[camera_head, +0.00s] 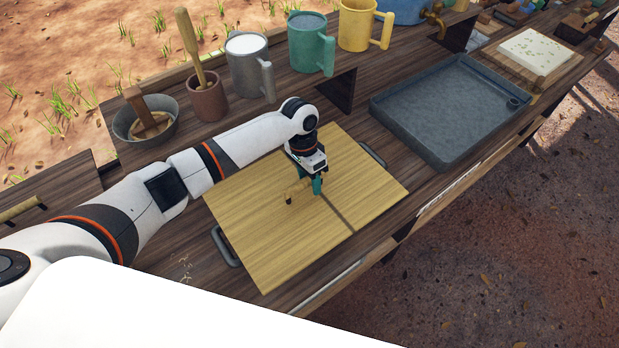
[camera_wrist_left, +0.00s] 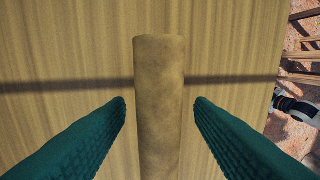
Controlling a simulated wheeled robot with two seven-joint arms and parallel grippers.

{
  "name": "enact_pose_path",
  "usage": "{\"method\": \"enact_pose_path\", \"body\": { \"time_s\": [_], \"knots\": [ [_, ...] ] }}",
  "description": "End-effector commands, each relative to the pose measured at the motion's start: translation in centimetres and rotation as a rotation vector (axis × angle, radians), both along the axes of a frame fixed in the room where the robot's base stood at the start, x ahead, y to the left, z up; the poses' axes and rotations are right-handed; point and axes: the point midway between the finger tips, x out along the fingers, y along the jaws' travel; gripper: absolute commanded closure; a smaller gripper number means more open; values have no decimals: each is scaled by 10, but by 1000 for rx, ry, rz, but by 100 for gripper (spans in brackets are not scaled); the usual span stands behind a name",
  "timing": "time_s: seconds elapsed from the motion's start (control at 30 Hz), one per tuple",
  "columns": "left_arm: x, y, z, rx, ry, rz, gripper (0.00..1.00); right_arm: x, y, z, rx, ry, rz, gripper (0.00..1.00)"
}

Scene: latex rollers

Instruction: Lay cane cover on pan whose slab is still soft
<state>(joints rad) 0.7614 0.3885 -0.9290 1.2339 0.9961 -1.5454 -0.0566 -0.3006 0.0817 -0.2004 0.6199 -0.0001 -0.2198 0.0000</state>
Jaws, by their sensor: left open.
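The cane cover (camera_head: 265,235) is a flat, yellowish, finely striped panel. It lies on the workbench area over something with grey handles (camera_head: 226,247), likely a pan, whose inside is hidden. A dark band crosses the cover. A light-brown round bar, the cover's grip (camera_wrist_left: 159,85), stands out from its middle in the left wrist view. My left gripper (camera_head: 303,194) is over the cover, with its teal fingers open on either side of the bar. Gaps show between the bar and both fingers. My right gripper is out of view.
A grey shallow tray (camera_head: 408,120) sits to the right, uncovered. Behind stand a grey bowl (camera_head: 123,124), a brown cup (camera_head: 207,98) holding a wooden tool, and grey (camera_head: 250,72), green (camera_head: 309,48) and yellow (camera_head: 355,28) mugs. A white slab (camera_head: 538,50) lies far right.

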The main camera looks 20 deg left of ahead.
Motion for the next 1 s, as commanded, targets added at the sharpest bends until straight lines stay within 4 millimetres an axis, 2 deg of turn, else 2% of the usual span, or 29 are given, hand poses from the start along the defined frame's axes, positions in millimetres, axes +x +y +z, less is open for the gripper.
{"method": "enact_pose_path", "body": {
  "time_s": [0.17, 0.4, 0.6, 0.77, 1.0],
  "knots": [
    [5, 4, 24, -1, -7, -1, 52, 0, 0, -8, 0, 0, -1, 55],
    [11, 12, 75, -2, -7, 0, 52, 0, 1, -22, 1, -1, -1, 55],
    [14, 16, 105, -1, -4, 0, 52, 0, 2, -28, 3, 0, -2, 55],
    [15, 18, 115, -1, -3, 1, 52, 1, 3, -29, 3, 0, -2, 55],
    [15, 18, 116, -1, -3, 1, 52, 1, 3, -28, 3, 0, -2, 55]
  ]
}}
